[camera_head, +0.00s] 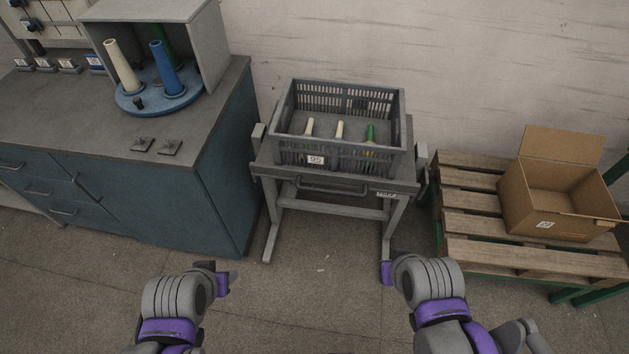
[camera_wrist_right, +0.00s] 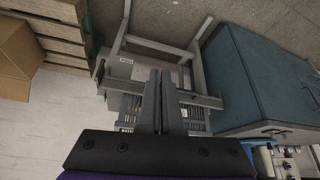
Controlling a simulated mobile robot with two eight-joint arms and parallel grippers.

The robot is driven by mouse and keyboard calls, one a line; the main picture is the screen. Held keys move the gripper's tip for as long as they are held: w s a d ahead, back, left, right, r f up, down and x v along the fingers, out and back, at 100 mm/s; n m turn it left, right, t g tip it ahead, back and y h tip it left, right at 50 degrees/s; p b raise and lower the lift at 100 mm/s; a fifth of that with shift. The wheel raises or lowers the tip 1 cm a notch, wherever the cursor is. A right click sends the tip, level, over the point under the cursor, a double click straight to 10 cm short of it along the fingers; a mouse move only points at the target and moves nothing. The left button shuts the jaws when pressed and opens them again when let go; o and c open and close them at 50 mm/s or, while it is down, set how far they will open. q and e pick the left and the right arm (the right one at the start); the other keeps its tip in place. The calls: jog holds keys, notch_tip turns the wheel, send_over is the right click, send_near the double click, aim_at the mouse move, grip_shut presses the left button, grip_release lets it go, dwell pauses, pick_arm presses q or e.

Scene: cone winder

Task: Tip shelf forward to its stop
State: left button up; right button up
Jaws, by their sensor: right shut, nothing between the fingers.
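The grey shelf (camera_head: 265,160) sits on a metal stand with a bar handle (camera_head: 331,189) along its front edge. It looks about level. A grey slatted crate (camera_head: 345,155) numbered 95 stands on it, holding two cream cones and a green one. My left gripper (camera_head: 226,281) is low in front of the stand, to its left; its jaws are unclear. My right gripper (camera_head: 387,272) is low in front of the stand's right leg, apart from the handle. In the right wrist view its fingers (camera_wrist_right: 163,98) are shut and empty, with the stand (camera_wrist_right: 150,45) beyond, upside down.
A blue cabinet (camera_head: 222,175) with a grey top stands close on the left, bearing a turntable (camera_head: 160,97) of cones. A wooden pallet (camera_head: 475,220) with an open cardboard box (camera_head: 545,200) is on the right. The floor (camera_head: 310,270) before the stand is clear.

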jog(key=shift+o, duration=1.2)
jog(key=shift+w+f, duration=0.1)
jog(key=shift+f, duration=0.1)
jog(key=o, duration=0.5)
jog(key=w+f+n+b, duration=0.1)
jog(key=w+d+f+n+h+b, duration=0.1)
jog(key=w+f, duration=0.1)
jog(key=w+d+f+t+h+b, duration=0.1)
jog(key=w+b, duration=0.1)
jog(key=shift+w+d+f+n, duration=0.1)
jog(key=shift+w+f+n, duration=0.05)
jog(key=shift+f+n, duration=0.2)
jog(key=shift+c, duration=0.2)
jog(key=n+t+h+b, duration=0.2)
jog(key=n+t+b, duration=0.7)
jog(key=n+b, duration=0.3)
send_near(335, 192)
jog(key=p, duration=0.2)
jog(key=shift+n, duration=0.35)
jog(key=x, duration=0.7)
jog(key=b+x, duration=0.1)
jog(key=x, duration=0.2)
jog(key=shift+w+f, duration=0.35)
jog(key=shift+f, duration=0.05)
pick_arm(q)
notch_tip(335, 192, down, 17)
jog(key=s, duration=0.2)
jog(key=shift+r+g, duration=0.15)
jog(key=shift+g, duration=0.25)
